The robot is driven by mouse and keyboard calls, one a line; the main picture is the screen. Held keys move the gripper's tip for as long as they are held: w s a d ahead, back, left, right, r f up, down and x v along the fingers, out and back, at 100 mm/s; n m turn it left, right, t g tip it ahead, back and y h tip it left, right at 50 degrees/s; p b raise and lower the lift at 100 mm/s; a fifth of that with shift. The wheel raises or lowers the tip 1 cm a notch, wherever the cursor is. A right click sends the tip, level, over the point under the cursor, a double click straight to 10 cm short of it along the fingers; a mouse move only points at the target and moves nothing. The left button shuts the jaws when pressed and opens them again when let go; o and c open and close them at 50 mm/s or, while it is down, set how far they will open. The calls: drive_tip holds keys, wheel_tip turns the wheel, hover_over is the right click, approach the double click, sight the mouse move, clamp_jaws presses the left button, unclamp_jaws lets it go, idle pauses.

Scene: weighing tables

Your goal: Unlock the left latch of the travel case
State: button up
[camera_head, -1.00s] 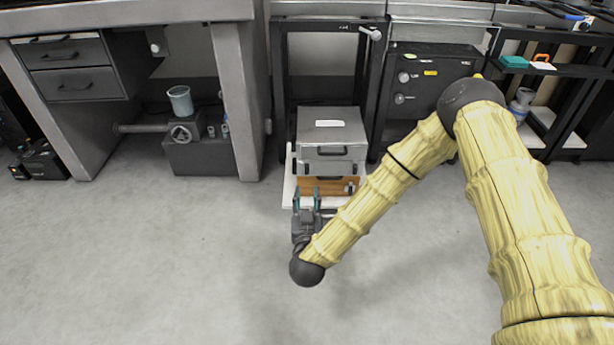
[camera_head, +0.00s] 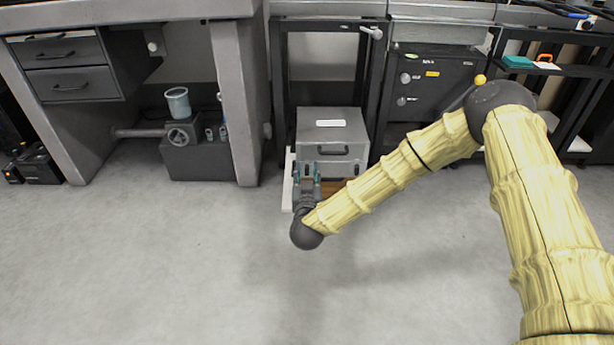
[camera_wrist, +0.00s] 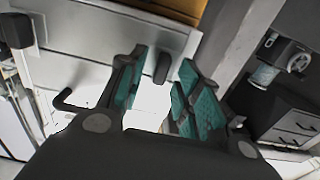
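The travel case is a grey metal box (camera_head: 345,115) with a white label on its lid and a black handle on its front. It sits on top of a wooden box (camera_head: 335,187). In the wrist view, turned nearly upside down, the grey case front (camera_wrist: 95,50) shows its black handle (camera_wrist: 68,102) at left. A dark left latch (camera_wrist: 162,66) appears between the fingertips, with no clear contact. My gripper (camera_head: 307,172) is at the case's left front, covering that latch in the head view. Its teal-padded fingers (camera_wrist: 163,85) are open and apart, holding nothing.
A white board (camera_head: 288,190) lies under the stack. A grey table leg (camera_head: 238,110) stands to the left, beside a machine with a cup (camera_head: 178,102). A dark cabinet (camera_head: 425,95) stands to the right. The floor in front is clear.

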clamp_jaws()
